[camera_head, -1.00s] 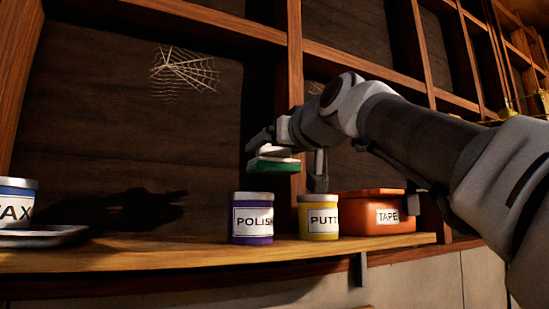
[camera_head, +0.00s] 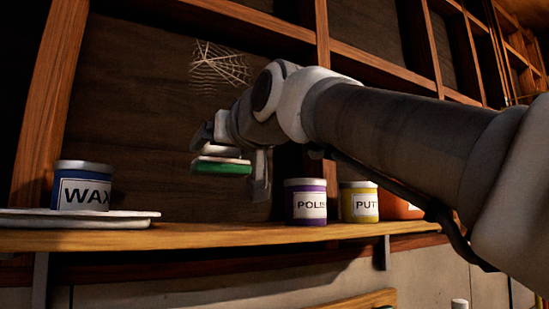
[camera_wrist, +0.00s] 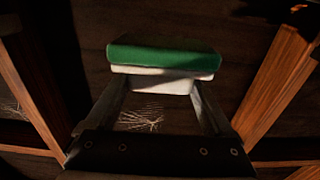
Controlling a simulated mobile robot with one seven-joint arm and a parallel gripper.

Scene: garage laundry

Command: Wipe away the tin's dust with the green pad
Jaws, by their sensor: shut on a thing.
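The green pad (camera_head: 220,168) has a white upper part. My gripper (camera_head: 222,150) is shut on the white part and holds the pad in the air, green side down, above shelf level. The wrist view shows the pad (camera_wrist: 165,58) between the two fingers (camera_wrist: 160,88). A blue WAX tin (camera_head: 82,186) with a grey lid stands upright on a pale tray (camera_head: 135,217), left of the pad and apart from it. A purple POLISH tin (camera_head: 305,200) and a yellow PUTTY tin (camera_head: 359,202) stand right of the pad. I cannot make out dust on any tin.
The wooden shelf (camera_head: 225,236) is clear between the tray and the POLISH tin. An orange TAPE box (camera_head: 395,208) is partly hidden behind my arm. A cobweb (camera_head: 220,65) hangs on the dark back panel. Upright wooden posts stand at the left (camera_head: 52,100) and middle.

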